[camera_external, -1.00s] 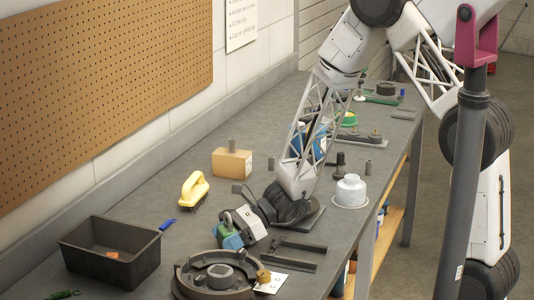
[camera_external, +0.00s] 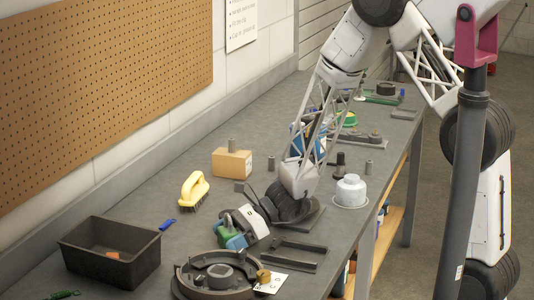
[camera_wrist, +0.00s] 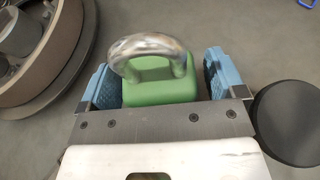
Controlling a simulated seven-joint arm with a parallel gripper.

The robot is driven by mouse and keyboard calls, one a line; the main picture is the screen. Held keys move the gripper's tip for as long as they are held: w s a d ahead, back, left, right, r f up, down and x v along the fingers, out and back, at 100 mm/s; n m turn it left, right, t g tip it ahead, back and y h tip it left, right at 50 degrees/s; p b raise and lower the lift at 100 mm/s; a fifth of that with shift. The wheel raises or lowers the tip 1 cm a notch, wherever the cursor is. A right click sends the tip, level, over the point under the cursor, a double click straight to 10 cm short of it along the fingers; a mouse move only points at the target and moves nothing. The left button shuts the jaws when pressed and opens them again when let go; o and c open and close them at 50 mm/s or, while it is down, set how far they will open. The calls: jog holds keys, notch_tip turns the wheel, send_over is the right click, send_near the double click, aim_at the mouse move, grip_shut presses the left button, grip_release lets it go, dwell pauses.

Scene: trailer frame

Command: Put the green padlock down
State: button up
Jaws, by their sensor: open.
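The green padlock (camera_wrist: 158,90) with its silver shackle sits between the blue-padded fingers of my gripper (camera_wrist: 160,78) in the wrist view. The jaws are open, with a narrow gap showing at each side of the padlock's body. In the external view my gripper (camera_external: 232,236) is low over the bench between the black bin and the flat dark frame. The padlock shows there only in part beside the fingers. Its underside is hidden, so I cannot tell for certain that it touches the bench.
A round brake drum (camera_external: 190,278) stands close in front of my gripper. A black bin (camera_external: 140,262) is at left, with a yellow-handled brush (camera_external: 194,186) behind it. A flat dark frame (camera_external: 296,262) lies at right. Bare bench lies between bin and gripper.

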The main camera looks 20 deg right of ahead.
jog(key=shift+v, duration=5.7)
jog(key=shift+s+d+r+n, duration=0.25)
jog(key=shift+r+n, duration=0.05)
jog(key=shift+r, duration=0.1)
jog(key=s+d+r+n+t+h, duration=0.1)
jog(key=s+d+r+n+h, duration=0.5)
jog(key=d, duration=0.9)
jog(key=s+d+r+n+t+h, duration=0.1)
jog(key=s+d+r+n+h, duration=0.6)
jog(key=s+d+r+n, duration=0.4)
jog(key=s+d+r, duration=0.3)
jog(key=s+r, duration=0.1)
jog(key=s, duration=0.1)
jog(key=shift+s+d+r+t+h, duration=0.15)
jog(key=shift+d+t+h, duration=0.15)
jog(key=shift+d, duration=0.05)
